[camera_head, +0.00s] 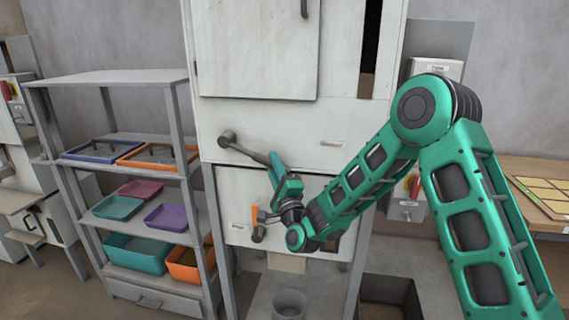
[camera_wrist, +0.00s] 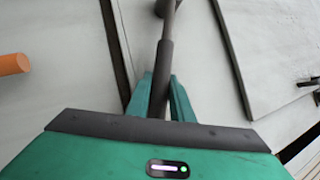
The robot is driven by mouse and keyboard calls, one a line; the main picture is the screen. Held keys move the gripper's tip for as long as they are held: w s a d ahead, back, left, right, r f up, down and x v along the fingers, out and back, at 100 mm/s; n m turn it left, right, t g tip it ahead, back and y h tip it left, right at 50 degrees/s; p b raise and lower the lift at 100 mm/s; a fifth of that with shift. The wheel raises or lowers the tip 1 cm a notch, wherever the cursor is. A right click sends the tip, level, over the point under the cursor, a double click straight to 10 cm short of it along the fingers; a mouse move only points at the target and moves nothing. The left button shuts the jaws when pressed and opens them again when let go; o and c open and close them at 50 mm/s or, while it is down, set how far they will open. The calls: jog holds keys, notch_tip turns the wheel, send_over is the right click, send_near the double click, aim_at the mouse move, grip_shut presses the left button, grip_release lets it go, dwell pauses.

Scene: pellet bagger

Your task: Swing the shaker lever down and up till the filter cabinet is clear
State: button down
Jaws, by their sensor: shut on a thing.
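The shaker lever (camera_head: 246,150) is a grey rod on a round pivot on the front of the pale filter cabinet (camera_head: 290,120). It slopes down to the right from the pivot. My gripper (camera_head: 275,165) is shut on the lever's lower end. In the wrist view the dark grip of the lever (camera_wrist: 164,70) runs between the two green fingers of my gripper (camera_wrist: 160,95), and the pivot is at the top edge. The grip's far end is hidden behind the gripper body.
An orange handle (camera_head: 254,215) sticks out just below my gripper; an orange rod end also shows in the wrist view (camera_wrist: 14,64). A shelf (camera_head: 135,77) with coloured trays stands left. A grey bucket (camera_head: 290,304) stands below. A wooden table (camera_head: 520,170) is at right.

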jog(key=shift+w+d+f, duration=0.1)
jog(key=shift+d+f, duration=0.05)
jog(key=shift+f, duration=0.05)
jog(key=c, duration=1.6)
grip_release()
jog(key=shift+o, duration=0.2)
jog(key=shift+s, duration=0.25)
jog(key=v, duration=1)
jog(key=shift+f, duration=0.15)
jog(key=shift+s, duration=0.1)
